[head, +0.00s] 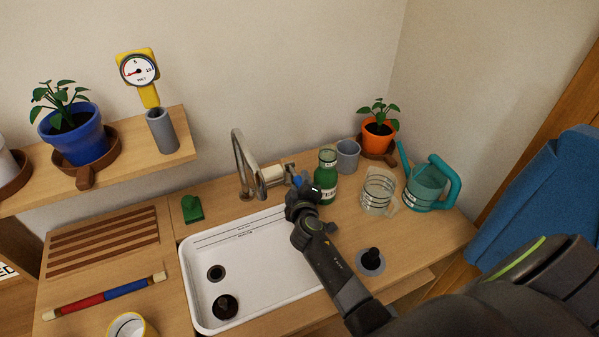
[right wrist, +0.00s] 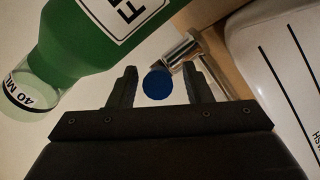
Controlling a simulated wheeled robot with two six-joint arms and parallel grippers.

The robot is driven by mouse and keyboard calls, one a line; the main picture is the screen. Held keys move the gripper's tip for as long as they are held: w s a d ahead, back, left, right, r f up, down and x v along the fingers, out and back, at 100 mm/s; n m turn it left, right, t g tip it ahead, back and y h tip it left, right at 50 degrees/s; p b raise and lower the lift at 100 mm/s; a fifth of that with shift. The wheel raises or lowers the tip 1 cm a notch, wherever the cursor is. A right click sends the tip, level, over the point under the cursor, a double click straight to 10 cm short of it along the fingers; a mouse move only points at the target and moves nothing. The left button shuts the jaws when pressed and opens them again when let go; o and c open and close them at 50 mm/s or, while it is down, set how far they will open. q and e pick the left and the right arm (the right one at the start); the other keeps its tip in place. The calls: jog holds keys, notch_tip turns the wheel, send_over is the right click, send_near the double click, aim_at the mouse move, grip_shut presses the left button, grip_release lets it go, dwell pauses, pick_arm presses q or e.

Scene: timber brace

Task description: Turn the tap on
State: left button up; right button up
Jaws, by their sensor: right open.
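The tap has a curved metal spout (head: 240,158) rising behind the white sink (head: 187,270). Its blue-ended lever (head: 298,181) is at the tap's right side, and the blue end also shows in the right wrist view (right wrist: 157,85). My right gripper (head: 308,187) is at the lever, partly covering it in the head view. In the right wrist view the gripper (right wrist: 156,86) is open, with the blue end between its two fingers and a visible gap to each. No water shows under the spout. My left gripper is not in view.
A green bottle (head: 326,180) stands close to the right gripper and fills the upper left of the right wrist view (right wrist: 90,40). A glass jug (head: 377,192), grey cup (head: 347,155) and teal watering can (head: 426,187) stand to the right. A green object (head: 193,209) lies left of the tap.

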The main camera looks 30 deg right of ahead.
jog(key=shift+w+d+f, duration=0.1)
jog(key=shift+w, duration=0.25)
jog(key=shift+s, duration=0.1)
grip_shut()
jog(key=shift+r+p, duration=0.35)
jog(key=shift+p, duration=0.05)
jog(key=r+g+p, duration=0.1)
jog(key=p, duration=0.5)
jog(key=shift+r+n+g+p, duration=0.3)
jog(key=shift+r+g, duration=0.05)
jog(key=shift+g, duration=0.05)
jog(key=shift+g+y+p, duration=0.3)
jog(key=shift+g+p, duration=0.1)
jog(key=shift+p, duration=0.4)
jog(key=shift+f, duration=0.1)
grip_release()
